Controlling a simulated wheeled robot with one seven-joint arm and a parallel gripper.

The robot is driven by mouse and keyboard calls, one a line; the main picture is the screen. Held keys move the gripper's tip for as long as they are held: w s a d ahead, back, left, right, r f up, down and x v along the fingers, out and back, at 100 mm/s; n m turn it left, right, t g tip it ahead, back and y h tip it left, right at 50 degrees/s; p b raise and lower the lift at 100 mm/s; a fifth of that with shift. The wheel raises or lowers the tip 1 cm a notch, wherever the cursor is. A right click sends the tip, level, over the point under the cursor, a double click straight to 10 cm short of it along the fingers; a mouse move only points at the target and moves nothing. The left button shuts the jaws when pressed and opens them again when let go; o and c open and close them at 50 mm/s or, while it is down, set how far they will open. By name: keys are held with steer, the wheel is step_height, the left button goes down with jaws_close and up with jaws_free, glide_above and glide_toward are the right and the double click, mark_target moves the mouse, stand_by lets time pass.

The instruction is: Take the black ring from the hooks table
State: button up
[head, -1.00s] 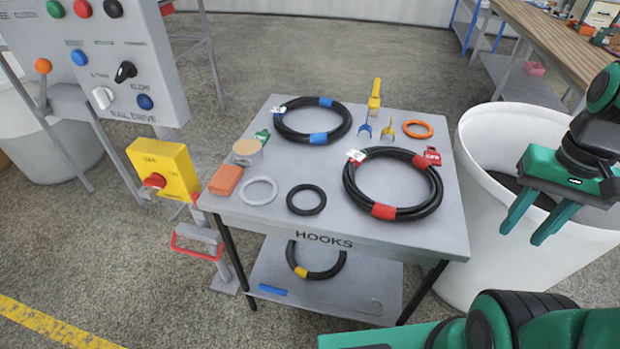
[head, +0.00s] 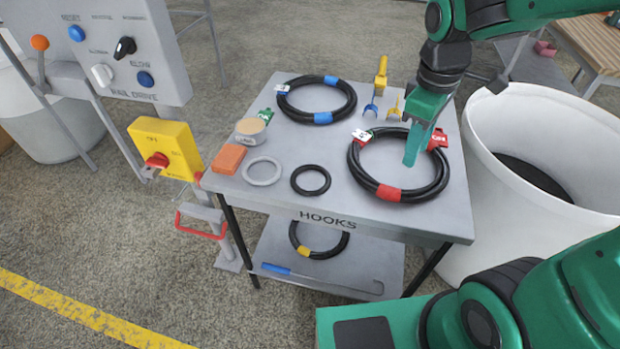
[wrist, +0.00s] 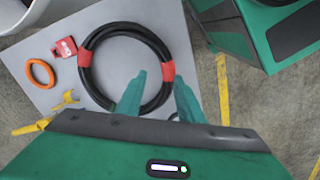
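The small black ring (head: 311,193) lies flat on the grey hooks table (head: 335,150), near its front edge and right of a pale grey ring. My gripper (head: 411,160) is above the right part of the table, over the large black hose coil with red bands (head: 398,193), to the right of the black ring. In the wrist view my gripper (wrist: 159,77) has its two fingers apart with nothing between them, and the coil (wrist: 84,75) lies below.
A grey ring (head: 262,183), orange block (head: 229,158), round tin (head: 250,131) and blue-banded coil (head: 323,118) share the tabletop. A white bin (head: 500,205) stands right, and a yellow switch box (head: 168,147) left.

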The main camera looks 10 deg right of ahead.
steer(key=w+a+f+n, duration=0.25)
steer(key=a+n, duration=0.45)
steer(key=a, duration=0.4)
steer(key=n, duration=0.4)
glide_above(313, 190)
steer(key=shift+y, duration=0.4)
steer(key=f, duration=0.5)
steer(key=shift+s+d, duration=0.25)
steer(key=shift+d, duration=0.1)
steer(key=shift+w+a+f, duration=0.1)
steer(key=shift+a+f, duration=0.1)
steer(key=shift+f, duration=1.4)
steer(key=shift+w+a+f, duration=0.1)
steer(key=shift+a+f, duration=0.1)
steer(key=shift+f, duration=1.35)
jaws_close()
